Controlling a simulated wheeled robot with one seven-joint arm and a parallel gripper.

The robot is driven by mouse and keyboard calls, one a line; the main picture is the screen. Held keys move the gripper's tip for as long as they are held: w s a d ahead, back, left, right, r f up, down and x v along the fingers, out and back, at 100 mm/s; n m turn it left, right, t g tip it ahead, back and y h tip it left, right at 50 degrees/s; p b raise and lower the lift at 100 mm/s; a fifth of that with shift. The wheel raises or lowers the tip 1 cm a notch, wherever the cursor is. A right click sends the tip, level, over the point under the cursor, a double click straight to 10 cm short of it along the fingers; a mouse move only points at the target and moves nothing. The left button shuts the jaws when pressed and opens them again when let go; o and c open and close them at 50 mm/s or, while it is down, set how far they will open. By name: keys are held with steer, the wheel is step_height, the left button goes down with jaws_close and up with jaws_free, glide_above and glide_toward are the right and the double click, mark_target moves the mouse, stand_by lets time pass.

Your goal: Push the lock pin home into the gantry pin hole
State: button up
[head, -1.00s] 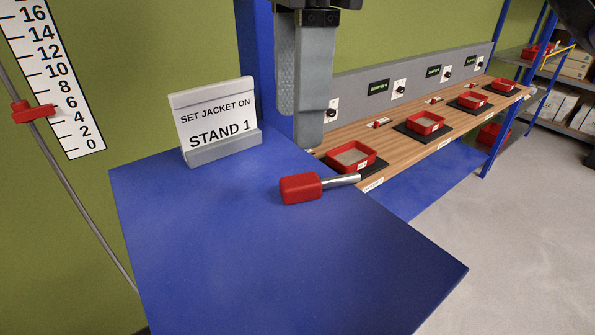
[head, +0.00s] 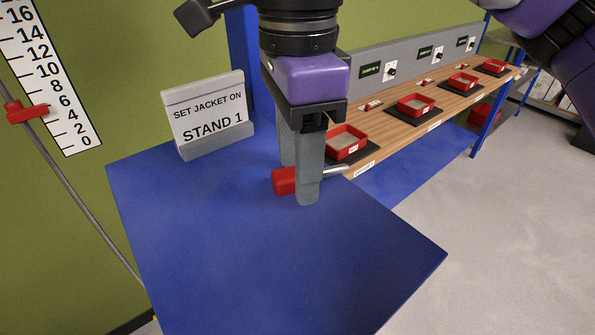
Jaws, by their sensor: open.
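The lock pin has a red block handle (head: 283,181) and a bare metal shaft (head: 336,172). It lies on the blue table top in the head view, its shaft pointing right. My gripper (head: 297,184) is open and points down over the pin. The near finger stands in front of the pin and hides where handle and shaft meet. The far finger shows behind the pin. I cannot tell whether either finger touches it. I cannot make out the gantry pin hole in this view.
A sign reading "SET JACKET ON STAND 1" (head: 208,115) stands at the table's back left. The blue table top (head: 260,255) is clear in front. A wooden bench (head: 415,125) with several red trays runs back right. A ruler scale with a red slider (head: 27,111) is at left.

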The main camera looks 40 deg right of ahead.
jaws_close()
steer(key=shift+r, duration=0.1)
